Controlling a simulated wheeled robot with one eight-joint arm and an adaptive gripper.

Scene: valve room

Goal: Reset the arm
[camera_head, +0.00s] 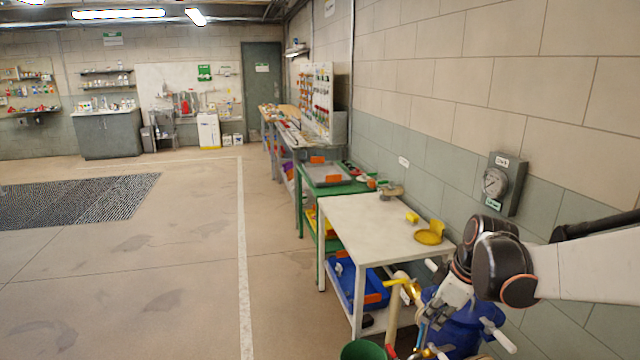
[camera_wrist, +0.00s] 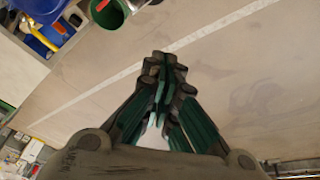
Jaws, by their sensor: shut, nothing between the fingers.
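My gripper (camera_wrist: 165,68) shows in the wrist view with its dark, green-padded fingers together and nothing between them. It is over open floor, apart from any object. In the head view my arm comes in from the right edge and bends downward at its dark joints. I cannot make out the fingertips there among the blue and yellow parts at the bottom right.
A white table (camera_head: 372,228) holds a yellow piece (camera_head: 431,234). A blue bin (camera_head: 345,285) sits on its lower shelf. A green bucket (camera_head: 363,350) stands near the bottom edge.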

